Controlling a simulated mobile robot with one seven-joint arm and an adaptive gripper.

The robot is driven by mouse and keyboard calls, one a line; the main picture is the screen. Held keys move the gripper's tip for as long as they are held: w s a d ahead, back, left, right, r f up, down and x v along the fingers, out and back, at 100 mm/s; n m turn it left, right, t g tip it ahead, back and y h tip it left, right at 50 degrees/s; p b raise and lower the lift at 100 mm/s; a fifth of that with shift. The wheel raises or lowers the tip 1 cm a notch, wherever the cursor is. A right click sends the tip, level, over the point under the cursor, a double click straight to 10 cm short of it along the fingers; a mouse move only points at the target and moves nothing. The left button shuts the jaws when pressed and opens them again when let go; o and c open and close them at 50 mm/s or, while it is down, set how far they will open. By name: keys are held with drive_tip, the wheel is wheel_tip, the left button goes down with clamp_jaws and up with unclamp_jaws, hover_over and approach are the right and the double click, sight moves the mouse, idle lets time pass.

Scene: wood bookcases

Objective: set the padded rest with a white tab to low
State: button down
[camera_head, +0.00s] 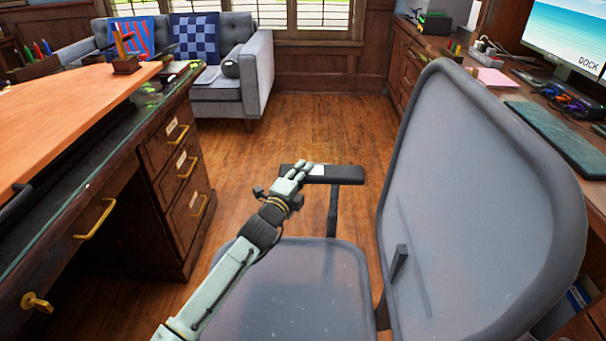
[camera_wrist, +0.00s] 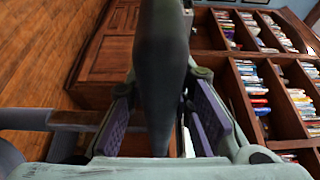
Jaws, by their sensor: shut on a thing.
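The padded rest (camera_head: 346,174) is the dark armrest on the far side of a grey office chair, on a dark upright post (camera_head: 333,212). A white tab (camera_head: 318,170) shows on it beside my fingers. My gripper (camera_head: 301,169) reaches it from the left and is shut on it. In the wrist view the dark rest (camera_wrist: 160,70) runs between my two purple-padded fingers (camera_wrist: 163,118). A pale sliver shows low by the right finger; I cannot tell if it is the tab. The rest's height setting cannot be read.
The chair's seat (camera_head: 290,285) and tall back (camera_head: 480,190) fill the near right. A wooden desk with drawers (camera_head: 180,165) stands left, another desk (camera_head: 500,85) right. A grey sofa (camera_head: 255,75) is behind. Open floor (camera_head: 290,125) lies beyond the rest.

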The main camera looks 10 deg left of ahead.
wheel_tip(320, 180, down, 6)
drive_tip(key=b, duration=0.5)
drive_tip(key=shift+f+b, duration=0.2)
drive_tip(key=shift+b, duration=0.1)
drive_tip(key=c, duration=1.5)
unclamp_jaws()
drive_tip(key=shift+o, duration=0.4)
drive_tip(key=s+a, duration=0.2)
drive_tip(key=s, duration=1)
drive_tip(key=shift+a, duration=0.15)
